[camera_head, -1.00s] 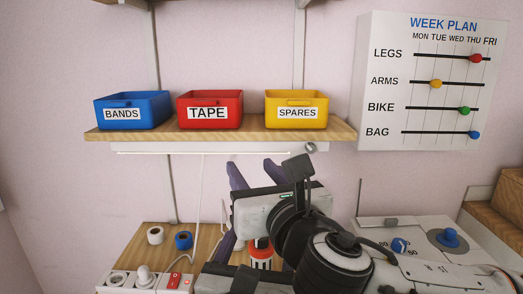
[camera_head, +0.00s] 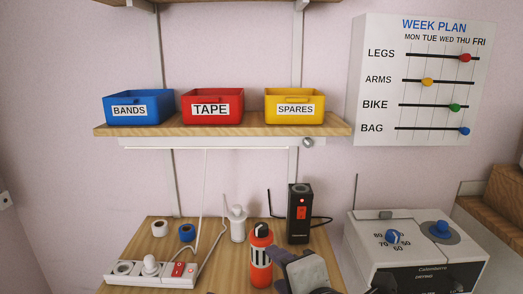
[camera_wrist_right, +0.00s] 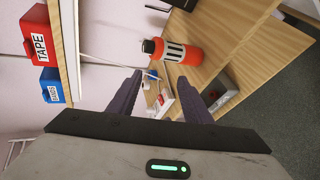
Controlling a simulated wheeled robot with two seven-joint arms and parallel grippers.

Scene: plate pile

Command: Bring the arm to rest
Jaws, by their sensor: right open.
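My right gripper (camera_head: 305,272) shows at the bottom edge of the head view, low in front of the bench, partly cut off by the frame. In the right wrist view its two dark purple fingers (camera_wrist_right: 158,88) stand apart with nothing held between them. An orange-red bottle (camera_head: 261,258) with a black cap stands on the bench just behind and left of the gripper. The bottle also shows beyond the fingertips in the right wrist view (camera_wrist_right: 180,53). My left gripper is in neither view.
A wooden shelf (camera_head: 220,131) holds blue, red and yellow bins. On the bench (camera_head: 208,236) are a power strip (camera_head: 150,272), tape rolls, a white bottle (camera_head: 237,224) and a black device (camera_head: 298,213). A grey box with blue knobs (camera_head: 415,245) stands right. Air above the bench is clear.

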